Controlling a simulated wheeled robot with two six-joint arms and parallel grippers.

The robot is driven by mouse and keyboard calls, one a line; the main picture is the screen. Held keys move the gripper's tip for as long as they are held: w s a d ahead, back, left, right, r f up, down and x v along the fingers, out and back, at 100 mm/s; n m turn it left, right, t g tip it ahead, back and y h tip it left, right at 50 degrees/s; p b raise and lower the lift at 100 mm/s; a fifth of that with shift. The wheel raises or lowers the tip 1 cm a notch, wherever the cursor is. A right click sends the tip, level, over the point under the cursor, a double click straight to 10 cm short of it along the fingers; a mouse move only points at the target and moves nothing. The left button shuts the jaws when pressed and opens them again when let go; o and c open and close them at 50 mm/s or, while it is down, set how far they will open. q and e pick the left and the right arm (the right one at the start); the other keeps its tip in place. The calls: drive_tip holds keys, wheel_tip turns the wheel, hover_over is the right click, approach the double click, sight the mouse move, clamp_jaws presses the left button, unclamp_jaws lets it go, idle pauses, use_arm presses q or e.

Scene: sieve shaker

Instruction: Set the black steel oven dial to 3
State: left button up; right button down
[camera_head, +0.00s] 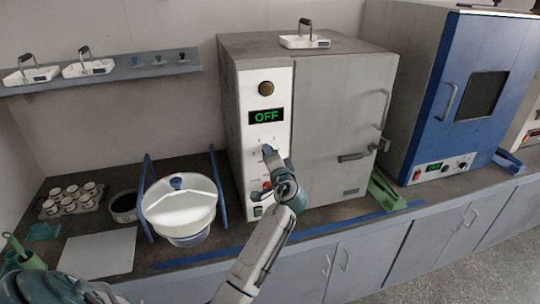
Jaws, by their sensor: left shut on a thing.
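A grey oven (340,118) stands on the counter with its door shut. Its white control panel (279,90) carries a display (266,116) that reads OFF in green. My left gripper (268,151) reaches up from below to the panel under the display. It is shut on the oven dial, which the fingers mostly hide. I cannot read the dial's pointer or the marks around it. My right gripper is not in view.
A white lidded pot (180,209) stands left of the oven. A blue oven (460,95) stands to the right. A green bracket (386,192) lies between the ovens.

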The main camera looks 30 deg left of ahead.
use_arm(q)
drive_tip(key=shift+f, duration=0.1)
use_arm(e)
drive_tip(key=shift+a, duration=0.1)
use_arm(q)
drive_tip(key=o, duration=1)
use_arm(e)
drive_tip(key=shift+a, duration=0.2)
use_arm(q)
drive_tip(key=b+v, duration=0.4)
drive_tip(key=v, duration=0.7)
drive_tip(key=shift+b, duration=0.3)
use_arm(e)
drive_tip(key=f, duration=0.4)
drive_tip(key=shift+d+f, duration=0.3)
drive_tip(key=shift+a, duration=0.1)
